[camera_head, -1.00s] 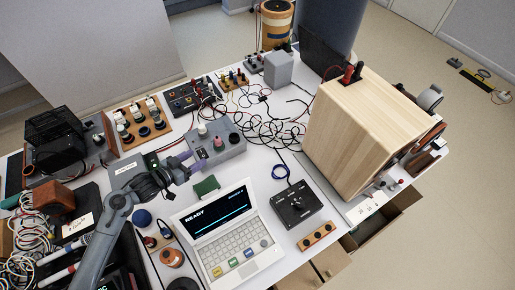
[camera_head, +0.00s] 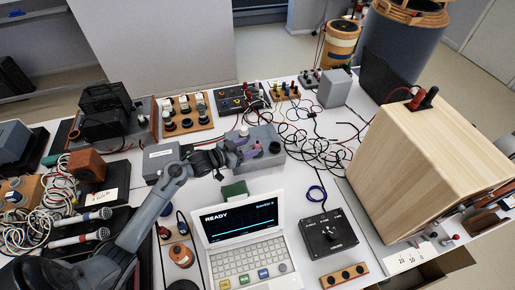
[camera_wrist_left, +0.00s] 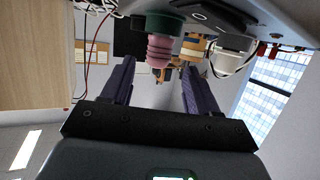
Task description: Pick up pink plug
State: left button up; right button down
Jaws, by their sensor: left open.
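The pink plug (camera_head: 274,147) stands on the grey box (camera_head: 266,162) near the middle of the table. It also shows in the left wrist view (camera_wrist_left: 158,50), with a dark green round base. My left gripper (camera_head: 248,150) has purple fingers and is open and empty, just left of the plug in the head view. In the left wrist view its fingers (camera_wrist_left: 158,67) lie to either side of the plug and do not touch it. A white plug (camera_head: 243,131) stands on the same box behind my fingers. My right gripper is not in view.
A wooden cabinet (camera_head: 432,165) stands at the right. Tangled cables (camera_head: 315,148) lie between it and the grey box. A laptop showing READY (camera_head: 243,238) and a black knob box (camera_head: 328,233) stand in front. Microphones (camera_head: 82,238) lie at the left.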

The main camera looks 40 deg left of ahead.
aim_at(258, 143)
pick_arm(q)
jog(key=shift+b+x, duration=0.65)
jog(key=shift+x, duration=1.95)
jog(key=shift+s+d+r, duration=0.1)
jog(key=shift+d, duration=0.05)
jog(key=c, duration=1)
jog(key=shift+c, duration=0.2)
